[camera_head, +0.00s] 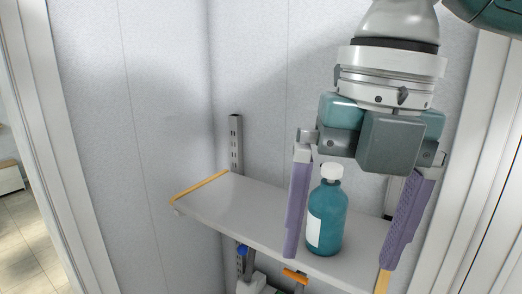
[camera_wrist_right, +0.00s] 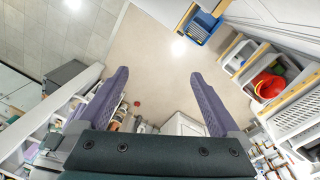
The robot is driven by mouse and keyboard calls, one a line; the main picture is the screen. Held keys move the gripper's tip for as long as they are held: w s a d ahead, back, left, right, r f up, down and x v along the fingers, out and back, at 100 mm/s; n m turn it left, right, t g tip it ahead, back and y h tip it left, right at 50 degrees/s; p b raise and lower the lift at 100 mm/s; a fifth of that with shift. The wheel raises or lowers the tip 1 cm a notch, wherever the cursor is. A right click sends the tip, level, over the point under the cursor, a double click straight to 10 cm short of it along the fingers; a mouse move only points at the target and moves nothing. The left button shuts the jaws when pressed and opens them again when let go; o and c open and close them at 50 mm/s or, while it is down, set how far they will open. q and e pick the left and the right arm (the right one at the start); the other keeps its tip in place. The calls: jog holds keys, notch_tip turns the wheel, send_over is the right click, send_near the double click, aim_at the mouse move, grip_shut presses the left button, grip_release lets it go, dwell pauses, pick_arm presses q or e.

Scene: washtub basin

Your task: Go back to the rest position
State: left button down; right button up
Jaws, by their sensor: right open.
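My right gripper (camera_head: 338,260) hangs from the top right of the head view with its two purple fingers pointing down and spread wide. It is open and empty. In the right wrist view its fingers (camera_wrist_right: 160,74) are apart with only the floor far below between them. A teal bottle (camera_head: 327,222) with a white cap and white label stands upright on a grey shelf (camera_head: 240,205). In the head view it appears between the fingers, but it does not show in the right wrist view. My left gripper is not in view.
The shelf has a yellow edge strip at its left end and stands between light walls (camera_head: 160,120). An orange-and-white item (camera_head: 295,276) shows below it. The right wrist view shows a blue crate (camera_wrist_right: 200,27), a red container (camera_wrist_right: 268,86) on side shelves, and open floor (camera_wrist_right: 150,45).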

jog(key=s+a+f+m+t+y, duration=0.2)
jog(key=s+a+f+m+y, duration=0.25)
jog(key=s+f+m, duration=0.6)
jog(key=s+d+f+m+t+h, duration=0.1)
jog(key=s+d+m+h, duration=0.1)
jog(key=d+m, duration=0.5)
jog(key=s+d+f+m+h, duration=0.1)
jog(key=s+d+m, duration=0.3)
jog(key=m, duration=1)
jog(key=d+h, duration=0.1)
jog(key=d, duration=0.2)
jog(key=shift+t+h, duration=0.35)
jog(key=shift+t, duration=0.05)
jog(key=shift+s+f, duration=0.1)
